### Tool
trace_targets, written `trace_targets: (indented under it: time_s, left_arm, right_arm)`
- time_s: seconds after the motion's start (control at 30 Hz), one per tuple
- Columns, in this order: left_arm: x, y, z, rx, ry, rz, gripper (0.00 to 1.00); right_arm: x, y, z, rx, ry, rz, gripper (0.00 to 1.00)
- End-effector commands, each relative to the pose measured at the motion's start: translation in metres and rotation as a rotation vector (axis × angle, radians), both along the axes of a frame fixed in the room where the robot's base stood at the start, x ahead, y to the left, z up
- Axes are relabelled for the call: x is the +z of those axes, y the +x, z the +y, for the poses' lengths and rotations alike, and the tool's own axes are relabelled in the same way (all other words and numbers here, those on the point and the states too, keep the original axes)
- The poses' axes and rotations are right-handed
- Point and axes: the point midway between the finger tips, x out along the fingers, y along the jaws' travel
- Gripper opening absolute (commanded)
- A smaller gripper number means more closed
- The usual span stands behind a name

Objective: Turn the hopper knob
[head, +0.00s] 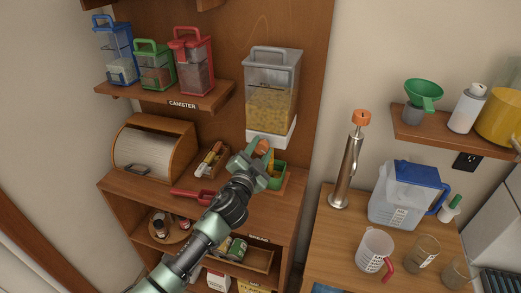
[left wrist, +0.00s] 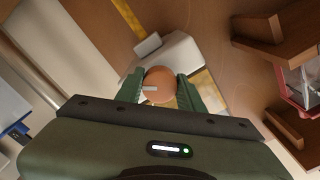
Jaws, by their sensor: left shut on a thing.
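The hopper (head: 272,90) is a clear box of yellow grain with a white base (head: 271,133), mounted on the wooden back panel. Its round orange-brown knob (head: 263,146) sits at the front of the base. My left gripper (head: 259,155) reaches up from below and is shut on the knob. In the left wrist view the knob (left wrist: 159,84) lies between the two green fingers (left wrist: 159,90), with a small pale mark on its face. The white base also shows behind it (left wrist: 185,50). A green container (head: 277,172) stands below the hopper, partly hidden by the gripper. My right gripper is not in view.
A shelf (head: 170,98) with blue, green and red canisters is at the upper left. A wooden bread box (head: 150,148) and a red-handled tool (head: 190,195) are on the counter. A steel dispenser (head: 347,165) and a blue-lidded pitcher (head: 403,195) stand to the right.

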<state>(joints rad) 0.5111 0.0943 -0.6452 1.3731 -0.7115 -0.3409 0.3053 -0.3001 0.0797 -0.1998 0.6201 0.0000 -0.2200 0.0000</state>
Motion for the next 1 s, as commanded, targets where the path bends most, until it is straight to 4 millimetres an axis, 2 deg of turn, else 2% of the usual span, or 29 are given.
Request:
trace_targets:
  time_s: [0.7,1.0]
  left_arm:
    - [-0.0002,0.0000,0.0007,-0.001,0.639,-0.205,0.00]
    - [0.0001,-0.0001,0.0006,-0.001,0.826,-0.266,0.00]
  right_arm:
    - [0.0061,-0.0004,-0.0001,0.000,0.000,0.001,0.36]
    - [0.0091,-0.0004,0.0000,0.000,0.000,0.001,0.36]
